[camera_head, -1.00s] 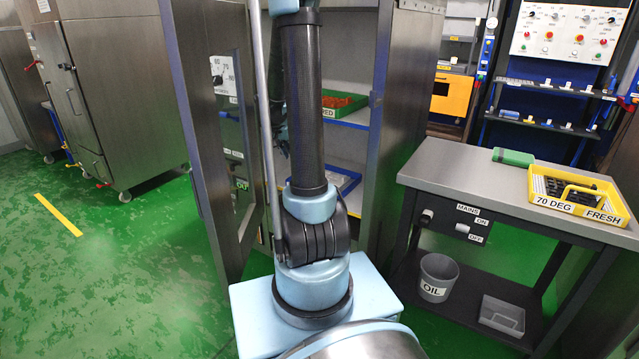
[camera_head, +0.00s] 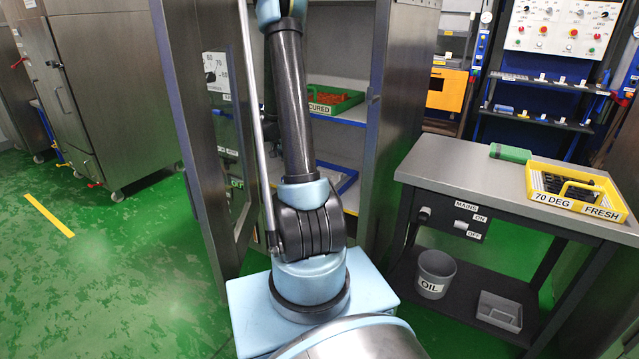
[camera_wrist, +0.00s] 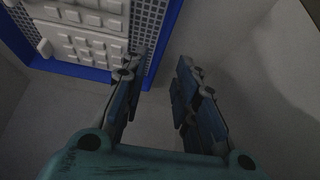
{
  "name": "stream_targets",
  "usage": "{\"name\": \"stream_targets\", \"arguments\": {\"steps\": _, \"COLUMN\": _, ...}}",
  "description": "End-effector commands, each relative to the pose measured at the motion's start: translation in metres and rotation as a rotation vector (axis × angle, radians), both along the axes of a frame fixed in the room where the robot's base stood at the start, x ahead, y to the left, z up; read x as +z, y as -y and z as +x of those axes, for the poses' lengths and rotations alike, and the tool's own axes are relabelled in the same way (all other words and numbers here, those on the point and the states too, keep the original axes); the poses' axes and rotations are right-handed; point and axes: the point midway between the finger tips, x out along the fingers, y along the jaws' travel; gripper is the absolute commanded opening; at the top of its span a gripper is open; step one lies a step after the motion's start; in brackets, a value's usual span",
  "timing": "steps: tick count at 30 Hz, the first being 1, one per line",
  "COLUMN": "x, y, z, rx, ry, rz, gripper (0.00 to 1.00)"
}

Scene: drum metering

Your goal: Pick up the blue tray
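The blue tray (camera_head: 349,178) sits on a lower shelf inside the open metal cabinet, partly hidden behind my arm in the head view. In the wrist view the blue tray (camera_wrist: 98,74) lies at the upper left, with a white grid base and pale blocks in it. My gripper (camera_wrist: 160,75) shows in the wrist view with its two fingers apart and nothing between them. The left finger's tip overlaps the tray's near right corner in the picture; I cannot tell whether they touch. My gripper is hidden in the head view.
The cabinet door (camera_head: 207,150) stands open at left. A bench (camera_head: 480,190) at right carries a yellow tray (camera_head: 577,205) and a green object (camera_head: 510,153).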

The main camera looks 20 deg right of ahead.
Motion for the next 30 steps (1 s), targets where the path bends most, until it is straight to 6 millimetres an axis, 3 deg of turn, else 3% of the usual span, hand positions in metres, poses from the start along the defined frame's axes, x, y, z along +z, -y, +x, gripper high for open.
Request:
{"name": "stream_targets", "arguments": {"steps": 8, "x": -0.01, "y": 0.004, "z": 0.004, "rx": 0.0, "ry": 0.0, "rz": 0.0, "gripper": 0.28}}
{"name": "stream_targets", "arguments": {"steps": 21, "x": -0.048, "y": 0.021, "z": 0.019, "rx": 0.0, "ry": -0.001, "rz": 0.001, "gripper": 0.28}}
{"name": "stream_targets", "arguments": {"steps": 30, "x": -0.052, "y": 0.023, "z": 0.02, "rx": 0.001, "ry": 0.0, "rz": 0.0, "gripper": 0.28}}
